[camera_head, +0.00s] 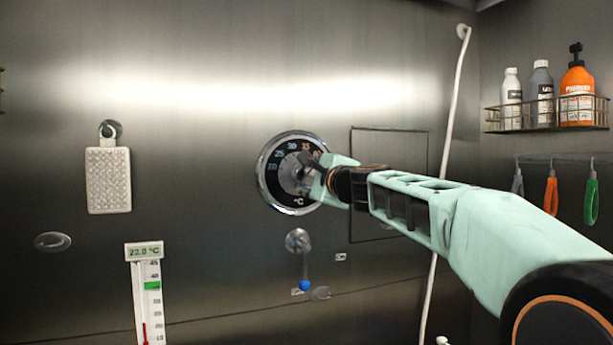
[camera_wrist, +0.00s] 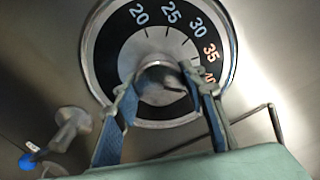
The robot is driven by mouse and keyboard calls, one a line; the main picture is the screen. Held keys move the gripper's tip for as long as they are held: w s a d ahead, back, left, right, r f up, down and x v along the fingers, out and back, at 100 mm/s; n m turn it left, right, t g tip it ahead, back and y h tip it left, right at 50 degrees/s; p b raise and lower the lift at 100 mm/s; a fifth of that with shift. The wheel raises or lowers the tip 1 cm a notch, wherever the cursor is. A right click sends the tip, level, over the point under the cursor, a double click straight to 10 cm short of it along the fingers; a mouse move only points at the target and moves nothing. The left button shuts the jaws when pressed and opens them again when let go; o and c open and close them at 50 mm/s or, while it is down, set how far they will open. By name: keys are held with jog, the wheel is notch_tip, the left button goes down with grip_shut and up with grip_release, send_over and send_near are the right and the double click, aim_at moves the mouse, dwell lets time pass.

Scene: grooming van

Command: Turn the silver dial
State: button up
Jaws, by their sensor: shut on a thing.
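The silver dial (camera_head: 288,173) is mounted on the metal wall, inside a round black scale marked 20 to 40 °C with a chrome rim. It also shows in the wrist view (camera_wrist: 158,75), where its centre knob sits between my fingers. My gripper (camera_head: 312,175) reaches in from the right and is shut on the dial's knob. In the wrist view my gripper (camera_wrist: 160,88) has one finger on each side of the knob. The fingers and arm hide part of the scale's right side in the head view.
A lever with a blue tip (camera_head: 304,284) is below the dial. A thermometer (camera_head: 147,300) reading 22.0 °C stands lower left. A white brush pad (camera_head: 108,180) hangs at left. A wire rack (camera_head: 545,115) with bottles is at right. A white hose (camera_head: 447,130) hangs behind my arm.

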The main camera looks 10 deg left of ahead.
jog(key=shift+s+r, duration=0.1)
jog(key=shift+r, duration=0.2)
jog(key=o, duration=0.9)
jog(key=shift+o, duration=1.3)
jog(key=shift+f, duration=0.2)
